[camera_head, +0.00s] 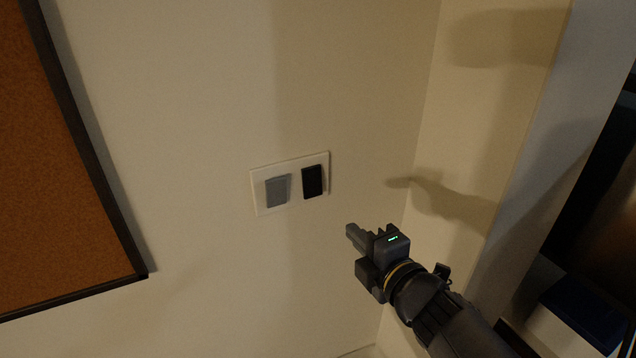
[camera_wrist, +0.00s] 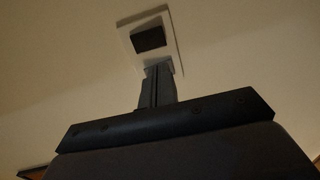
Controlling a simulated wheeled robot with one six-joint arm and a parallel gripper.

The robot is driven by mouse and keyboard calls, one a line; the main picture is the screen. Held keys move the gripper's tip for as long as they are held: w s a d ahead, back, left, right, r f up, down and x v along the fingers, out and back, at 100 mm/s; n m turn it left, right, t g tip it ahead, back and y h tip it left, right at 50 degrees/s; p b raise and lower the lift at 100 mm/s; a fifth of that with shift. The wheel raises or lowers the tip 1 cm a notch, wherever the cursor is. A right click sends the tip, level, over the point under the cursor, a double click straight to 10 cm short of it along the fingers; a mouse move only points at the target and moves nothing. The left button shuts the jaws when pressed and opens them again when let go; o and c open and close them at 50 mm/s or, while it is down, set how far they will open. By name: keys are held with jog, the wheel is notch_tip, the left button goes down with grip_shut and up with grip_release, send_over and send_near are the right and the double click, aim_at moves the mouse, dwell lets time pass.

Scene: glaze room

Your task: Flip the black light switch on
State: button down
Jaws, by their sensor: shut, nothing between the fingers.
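The black light switch (camera_head: 312,181) is the right one of two rockers on a pale wall plate (camera_head: 295,199). The grey rocker (camera_head: 278,190) is to its left. My gripper (camera_head: 352,231) is below and to the right of the plate in the head view, its fingers together and empty. In the wrist view the shut fingertips (camera_wrist: 158,70) point at the plate (camera_wrist: 172,62), with a dark rocker (camera_wrist: 150,39) just beyond them. I cannot tell whether the fingertips touch the wall plate. The exact tilt of the black switch is hard to make out.
A cork board (camera_head: 60,190) with a dark frame hangs on the wall at the left. A wall corner and a pale upright edge (camera_head: 530,150) stand at the right. A dark blue object (camera_head: 585,312) is at the lower right. The wall around the plate is bare.

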aim_at(314, 194)
jog(key=x, duration=1.4)
dwell(0.4)
jog(key=shift+w+f+b, duration=0.15)
jog(key=shift+f+b, duration=0.2)
jog(key=shift+b, duration=0.75)
jog(key=shift+w+a+r, duration=0.1)
jog(key=shift+r, duration=0.2)
